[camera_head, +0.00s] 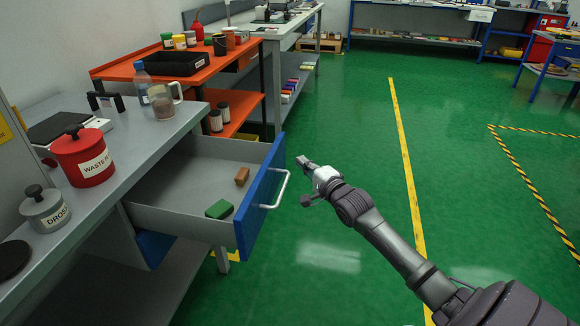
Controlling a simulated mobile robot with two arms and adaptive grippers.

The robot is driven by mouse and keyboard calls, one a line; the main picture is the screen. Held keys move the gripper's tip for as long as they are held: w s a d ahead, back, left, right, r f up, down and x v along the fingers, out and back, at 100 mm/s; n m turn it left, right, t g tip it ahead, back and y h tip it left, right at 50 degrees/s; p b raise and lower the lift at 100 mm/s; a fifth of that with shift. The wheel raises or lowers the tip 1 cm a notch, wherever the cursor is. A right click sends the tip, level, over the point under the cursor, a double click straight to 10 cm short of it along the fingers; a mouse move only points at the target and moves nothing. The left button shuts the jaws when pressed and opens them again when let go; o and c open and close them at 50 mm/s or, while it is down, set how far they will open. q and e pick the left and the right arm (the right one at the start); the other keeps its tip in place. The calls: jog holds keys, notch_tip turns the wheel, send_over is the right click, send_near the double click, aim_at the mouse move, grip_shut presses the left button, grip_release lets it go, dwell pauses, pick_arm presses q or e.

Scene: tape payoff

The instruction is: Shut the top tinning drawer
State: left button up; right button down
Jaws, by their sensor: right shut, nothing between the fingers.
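The top drawer (168,190) is pulled well out of the grey bench on the left. It has grey walls, a blue front (262,198) and a pale bar handle (281,187) on the outer face. A green block (219,209) and a brown block (242,176) lie inside it. My right gripper (301,160) is shut and empty. In the picture it is just right of the blue front, above the handle and apart from it; the exact depth gap is hard to tell. My left gripper is not in view.
The bench top (130,150) holds a red waste pot (82,158), a grey dross pot (45,210), a jug (162,102) and a scale (68,128). An orange cart (235,60) stands behind. The green floor (350,120) right of the drawer is clear.

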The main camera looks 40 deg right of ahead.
aim_at(283, 156)
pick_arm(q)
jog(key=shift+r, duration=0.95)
pick_arm(e)
jog(key=shift+w+a, duration=1.35)
